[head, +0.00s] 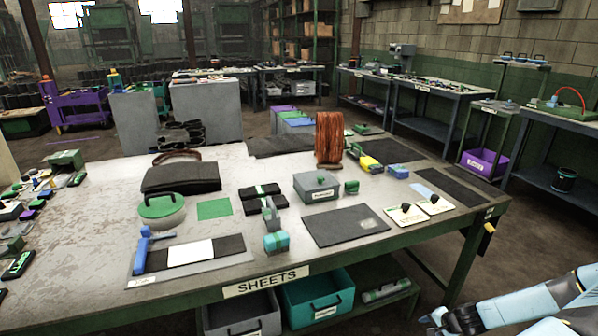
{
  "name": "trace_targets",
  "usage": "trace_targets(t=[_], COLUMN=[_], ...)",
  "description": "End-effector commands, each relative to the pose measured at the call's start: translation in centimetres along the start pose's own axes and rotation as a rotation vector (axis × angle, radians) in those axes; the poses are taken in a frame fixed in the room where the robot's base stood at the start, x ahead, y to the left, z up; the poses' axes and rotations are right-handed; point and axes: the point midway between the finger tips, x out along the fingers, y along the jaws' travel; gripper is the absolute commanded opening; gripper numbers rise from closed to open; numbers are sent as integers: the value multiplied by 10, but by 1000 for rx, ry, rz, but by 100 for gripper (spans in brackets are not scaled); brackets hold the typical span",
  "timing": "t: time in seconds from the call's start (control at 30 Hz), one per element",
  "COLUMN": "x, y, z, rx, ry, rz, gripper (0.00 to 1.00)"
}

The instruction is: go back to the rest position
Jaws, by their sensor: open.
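My arm reaches in from the bottom right corner of the head view. My gripper (436,322) is at its end, low and in front of the table's right front edge, apart from the table. It is open, and I see nothing held in it. The work table (320,262) with the "SHEETS" label fills the middle of the view. No rest position is marked that I can make out.
On the table are a copper-coloured coil (329,140), a grey box (317,187), a green-lidded round container (161,210) and a dark mat (345,226). A teal bin (318,298) sits below. Floor shows between the table and the right-hand benches (424,97).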

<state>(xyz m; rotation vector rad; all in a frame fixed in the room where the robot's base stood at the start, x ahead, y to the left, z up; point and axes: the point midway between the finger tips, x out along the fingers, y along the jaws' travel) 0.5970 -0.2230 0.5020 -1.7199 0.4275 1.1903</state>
Motion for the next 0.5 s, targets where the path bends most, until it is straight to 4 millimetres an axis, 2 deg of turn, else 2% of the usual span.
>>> trace_targets(t=[0.2, 0.5], x=[-39, -94], y=[-28, -75], z=[-16, -30], rx=[-140, -311], ry=[-29, -63], rz=[47, 113], gripper=[47, 47])
